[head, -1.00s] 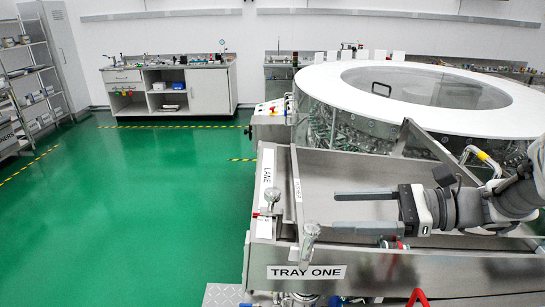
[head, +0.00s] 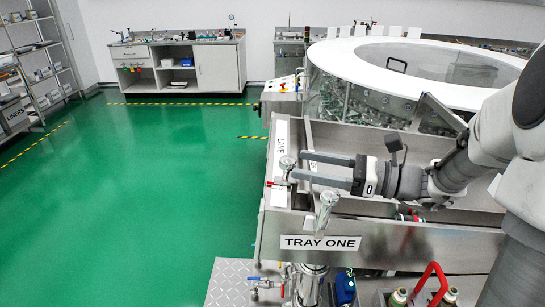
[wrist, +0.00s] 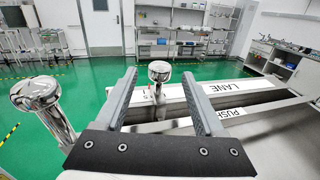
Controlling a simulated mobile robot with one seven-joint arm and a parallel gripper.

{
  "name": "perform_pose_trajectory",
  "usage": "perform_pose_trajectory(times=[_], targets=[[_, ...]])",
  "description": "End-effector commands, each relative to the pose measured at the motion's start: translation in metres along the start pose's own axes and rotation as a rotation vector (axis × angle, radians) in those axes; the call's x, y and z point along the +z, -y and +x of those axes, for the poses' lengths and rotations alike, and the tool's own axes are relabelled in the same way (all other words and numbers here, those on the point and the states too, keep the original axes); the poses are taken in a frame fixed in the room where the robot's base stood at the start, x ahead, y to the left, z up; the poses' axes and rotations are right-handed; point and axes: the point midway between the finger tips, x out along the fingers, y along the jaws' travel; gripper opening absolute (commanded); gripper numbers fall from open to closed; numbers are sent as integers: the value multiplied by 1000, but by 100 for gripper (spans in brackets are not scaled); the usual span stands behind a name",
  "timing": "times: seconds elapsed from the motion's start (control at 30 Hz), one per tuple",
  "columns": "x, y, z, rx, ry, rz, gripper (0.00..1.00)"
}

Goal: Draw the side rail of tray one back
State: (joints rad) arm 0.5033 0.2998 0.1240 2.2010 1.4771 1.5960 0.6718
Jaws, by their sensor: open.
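Tray one (head: 380,238) is a steel trough with a TRAY ONE label on its near wall. A rail marked LANE (head: 281,140) runs along its left side, and the wrist view also shows this rail (wrist: 250,97). A round-topped metal knob (head: 287,163) stands at the rail's near end. My gripper (head: 297,167) is open and level, its fingertips at this knob. In the wrist view the knob (wrist: 159,73) shows between the two fingers; I cannot tell whether they touch it. A second, larger knob (head: 328,198) stands nearer, at the tray's front left corner.
A strip with a partly visible PUSH label (wrist: 232,114) lies beside the rail. The round washer with a white rim (head: 340,58) stands behind the tray. A red handle (head: 430,285) and valves (head: 265,284) sit below. Green floor at left is clear.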

Motion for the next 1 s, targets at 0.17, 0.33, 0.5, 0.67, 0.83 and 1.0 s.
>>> perform_pose_trajectory(times=[0.17,0.33,0.5,0.67,0.83,1.0], targets=[[0,-1,38,4,0,1,71],[0,-1,63,2,-1,0,71],[0,0,75,1,0,0,71],[0,0,77,0,-1,0,71],[0,0,77,0,-1,0,66],[0,0,77,0,-1,0,35]])
